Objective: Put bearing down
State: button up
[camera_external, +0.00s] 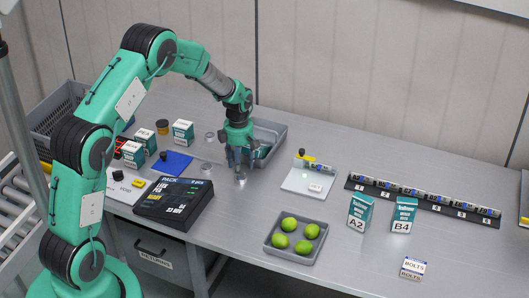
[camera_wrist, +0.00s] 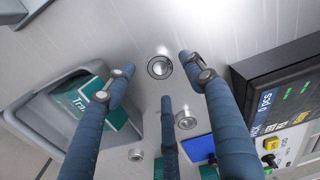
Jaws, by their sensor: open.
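A small round metal bearing (camera_external: 240,179) stands on the grey table. It also shows in the wrist view (camera_wrist: 160,67), between and beyond the fingertips. My gripper (camera_external: 240,168) is open, its fingers pointing down just above this bearing. In the wrist view, three blue fingers are spread apart with nothing held between them. Two similar metal rings lie on the table, one nearer (camera_external: 207,167) and one farther back (camera_external: 210,136). They also show in the wrist view, one beside the fingers (camera_wrist: 186,120) and one lower down (camera_wrist: 136,154).
A grey bin (camera_external: 275,130) holding a teal packet is behind my gripper. A black display unit (camera_external: 173,203) and a blue mat (camera_external: 171,163) are left. A tray (camera_external: 272,248) of green fruits is in front. A white board (camera_external: 309,186) and a black rack (camera_external: 420,203) are right.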

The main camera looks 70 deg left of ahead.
notch_tip(320, 180, up, 9)
jog(key=shift+f+p, duration=0.2)
jog(key=shift+p, duration=0.15)
dwell(0.8)
jog(key=s+d+r+m+t, duration=0.1)
jog(key=s+d+r+m, duration=0.1)
jog(key=d+r+m, duration=0.8)
jog(key=s+d+r+m+t, duration=0.1)
jog(key=s+d+r+m, duration=0.15)
jog(key=d+r, duration=1.25)
jog(key=s+d+r+m+t, duration=0.1)
jog(key=s+d+r+m, duration=0.35)
jog(key=d, duration=0.25)
jog(key=s+d+r+m+t, duration=0.1)
jog(key=s+d+r+m, duration=0.25)
jog(key=s+d, duration=0.25)
jog(key=s+d+m, duration=0.4)
jog(key=s+m, duration=0.1)
jog(key=s, duration=0.2)
jog(key=s+d+m+t, duration=0.1)
jog(key=s+d+m, duration=0.3)
jog(key=s, duration=0.3)
jog(key=shift+s+d+f+m+t, duration=0.2)
jog(key=shift+d+m+t, duration=0.15)
jog(key=shift+m, duration=0.2)
